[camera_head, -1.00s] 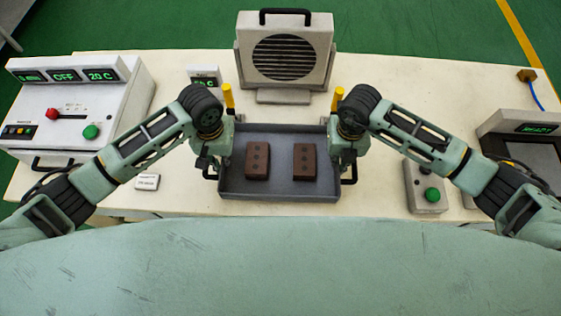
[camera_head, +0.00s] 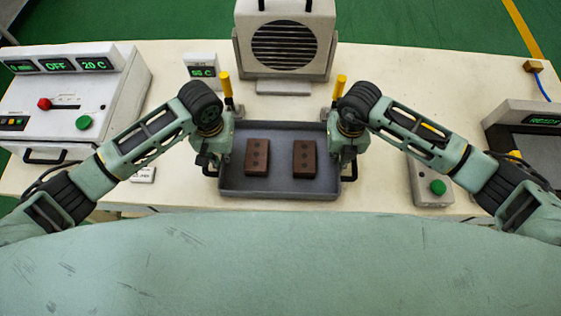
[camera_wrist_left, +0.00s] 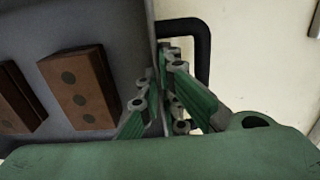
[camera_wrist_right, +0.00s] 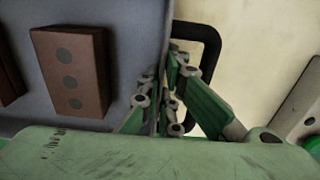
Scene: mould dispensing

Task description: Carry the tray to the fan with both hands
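The grey tray (camera_head: 280,189) with two brown blocks, each with dark round dots, is in front of the fan (camera_head: 285,47) in the head view. My left gripper (camera_wrist_left: 155,98) is shut on the tray's side wall beside a black handle (camera_wrist_left: 204,50). My right gripper (camera_wrist_right: 160,95) is likewise shut on the opposite wall beside its handle (camera_wrist_right: 210,50). In the head view, the wrists hide most of the grip. The tray looks level; whether it is clear of the table cannot be told.
A control box (camera_head: 85,100) stands on the table's left and a small green-buttoned box (camera_head: 429,184) right of the tray. A machine with a green display (camera_head: 540,121) is at far right. Yellow posts (camera_head: 226,86) and (camera_head: 339,87) flank the fan's front. Bare table lies between tray and fan.

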